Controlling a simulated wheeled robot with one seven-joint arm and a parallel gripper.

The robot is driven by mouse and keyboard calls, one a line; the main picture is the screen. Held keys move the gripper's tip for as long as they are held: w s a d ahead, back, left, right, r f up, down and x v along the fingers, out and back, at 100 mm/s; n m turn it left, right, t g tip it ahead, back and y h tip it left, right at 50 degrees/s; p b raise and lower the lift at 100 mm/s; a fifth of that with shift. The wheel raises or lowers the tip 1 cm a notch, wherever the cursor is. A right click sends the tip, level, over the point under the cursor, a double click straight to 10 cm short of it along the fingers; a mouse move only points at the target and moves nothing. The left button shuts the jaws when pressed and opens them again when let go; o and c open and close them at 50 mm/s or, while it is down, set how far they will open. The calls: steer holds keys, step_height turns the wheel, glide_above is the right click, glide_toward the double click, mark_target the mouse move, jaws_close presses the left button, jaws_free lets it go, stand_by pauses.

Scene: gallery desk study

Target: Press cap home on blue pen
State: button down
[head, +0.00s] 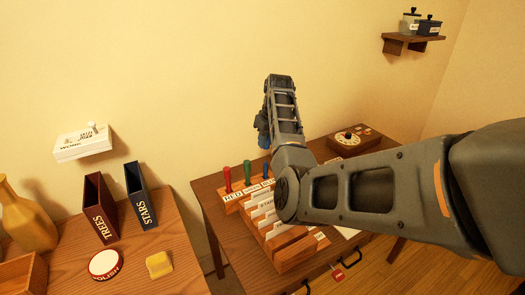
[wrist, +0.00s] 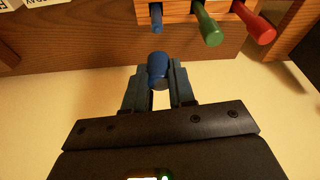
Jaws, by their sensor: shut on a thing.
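The blue pen (wrist: 156,18) stands in a wooden rack at the top of the wrist view, its upper end bare. It also shows in the head view (head: 266,169) beside the green pen. My gripper (wrist: 158,84) is shut on a blue cap (wrist: 158,66), with a finger on each side of it. In the wrist view the cap is apart from the pen, with a gap between them.
A green pen (wrist: 208,28) and a red pen (wrist: 254,24) stand in the same rack, close beside the blue one. The rack (head: 288,254) with its labelled cards stands on the dark desk, partly behind my arm. The wall is close behind.

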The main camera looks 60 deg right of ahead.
mark_target(266, 148)
steer(key=shift+w+a+f+b, duration=0.1)
steer(key=shift+a+f+b, duration=0.05)
steer(key=shift+f+b, duration=0.35)
step_height(266, 148, down, 4)
steer(key=b, duration=0.3)
steer(key=shift+r, duration=0.2)
steer(key=shift+f, duration=0.85)
steer(key=shift+p, duration=0.3)
stand_by(0.4)
steer(key=shift+f+p, duration=0.15)
steer(key=shift+p, duration=0.25)
stand_by(1.4)
steer(key=shift+c, duration=1.9)
jaws_free()
